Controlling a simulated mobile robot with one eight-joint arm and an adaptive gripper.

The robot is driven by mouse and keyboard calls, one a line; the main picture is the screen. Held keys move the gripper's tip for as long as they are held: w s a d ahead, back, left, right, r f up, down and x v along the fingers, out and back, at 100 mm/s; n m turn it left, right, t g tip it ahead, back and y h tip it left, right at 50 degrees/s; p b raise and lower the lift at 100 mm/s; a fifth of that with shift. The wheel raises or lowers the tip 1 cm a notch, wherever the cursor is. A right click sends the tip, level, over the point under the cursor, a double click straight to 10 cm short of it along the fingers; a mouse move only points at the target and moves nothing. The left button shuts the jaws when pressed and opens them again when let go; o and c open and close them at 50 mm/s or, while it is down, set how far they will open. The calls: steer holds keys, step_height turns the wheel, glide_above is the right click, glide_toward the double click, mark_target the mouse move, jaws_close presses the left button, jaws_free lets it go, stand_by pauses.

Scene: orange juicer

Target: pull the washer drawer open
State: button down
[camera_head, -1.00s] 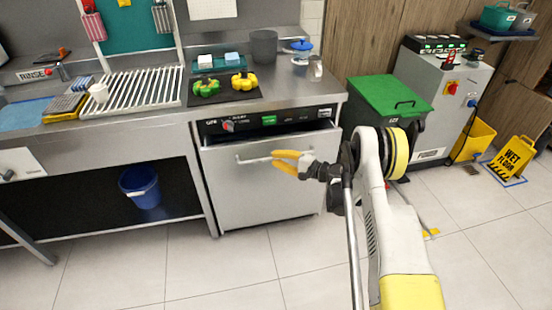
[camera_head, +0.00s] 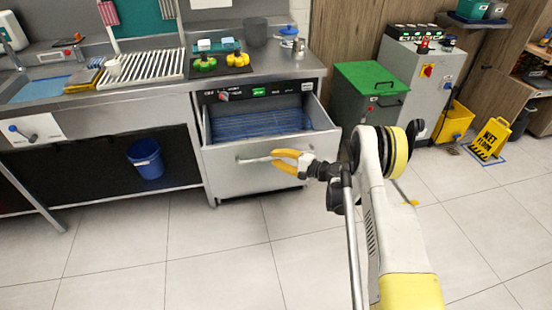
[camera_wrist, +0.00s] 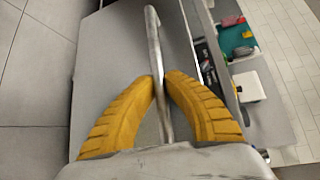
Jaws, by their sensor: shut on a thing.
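The washer drawer (camera_head: 232,179) has a grey steel front and stands pulled out under the counter. A blue rack (camera_head: 255,124) shows inside it. Its bar handle (camera_head: 254,160) runs across the front. My gripper (camera_head: 277,160) has yellow fingers and is shut on the handle, near its right part. In the wrist view the handle (camera_wrist: 153,40) passes between the fingertips of my gripper (camera_wrist: 163,80). The right end of the handle is hidden behind the fingers.
A control panel (camera_head: 262,91) sits above the drawer. A blue bucket (camera_head: 146,160) stands under the counter at left. A green-lidded bin (camera_head: 370,77) stands right of the drawer. A yellow wet-floor sign (camera_head: 490,139) is at far right. The tiled floor in front is clear.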

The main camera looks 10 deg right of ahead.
steer(key=shift+a, duration=0.15)
steer(key=c, duration=1.4)
jaws_free()
steer(key=shift+w, duration=0.1)
steer(key=v, duration=1.2)
